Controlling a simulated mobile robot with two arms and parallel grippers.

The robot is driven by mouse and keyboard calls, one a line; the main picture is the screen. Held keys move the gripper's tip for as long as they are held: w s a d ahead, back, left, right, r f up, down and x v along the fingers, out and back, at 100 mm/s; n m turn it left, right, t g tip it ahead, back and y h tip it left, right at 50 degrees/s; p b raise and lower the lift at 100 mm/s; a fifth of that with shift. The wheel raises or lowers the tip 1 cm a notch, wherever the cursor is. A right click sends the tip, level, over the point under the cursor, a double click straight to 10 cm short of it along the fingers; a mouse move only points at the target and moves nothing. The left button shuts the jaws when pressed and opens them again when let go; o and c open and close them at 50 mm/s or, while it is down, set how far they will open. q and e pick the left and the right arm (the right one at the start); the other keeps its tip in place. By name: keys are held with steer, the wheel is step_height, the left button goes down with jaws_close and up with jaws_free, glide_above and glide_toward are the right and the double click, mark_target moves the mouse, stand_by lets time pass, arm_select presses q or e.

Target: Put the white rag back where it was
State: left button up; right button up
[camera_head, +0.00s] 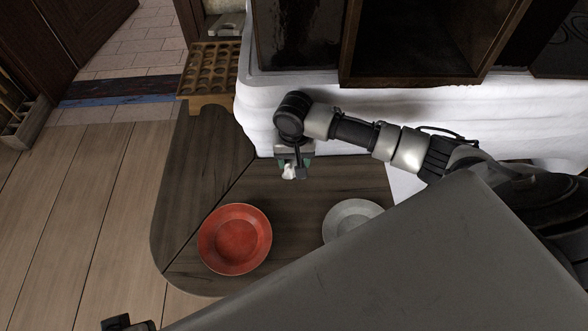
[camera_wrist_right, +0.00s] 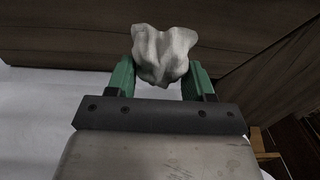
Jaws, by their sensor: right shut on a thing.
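The white rag (camera_wrist_right: 165,53) is crumpled between the green fingers of my right gripper (camera_wrist_right: 163,80) in the right wrist view. The gripper is shut on it. In the head view my right gripper (camera_head: 294,162) hangs over the dark wooden table, close to the white stove wall, with the rag (camera_head: 289,172) showing small at its tips. I cannot tell whether the rag touches the table. My left gripper cannot be made out; only a small dark piece shows at the bottom left edge.
On the dark table (camera_head: 200,165) stand a red bowl (camera_head: 236,240) and a grey plate (camera_head: 351,214), partly covered by my body. A wooden rack with round holes (camera_head: 209,72) stands beside the white stove (camera_head: 252,115). The table's left part is clear.

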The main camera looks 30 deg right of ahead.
step_height(320, 180, down, 4)
steer(key=shift+r+b, duration=0.25)
steer(key=shift+b, duration=0.55)
steer(key=shift+f, duration=0.3)
steer(key=shift+r, duration=0.1)
steer(key=o, duration=0.9)
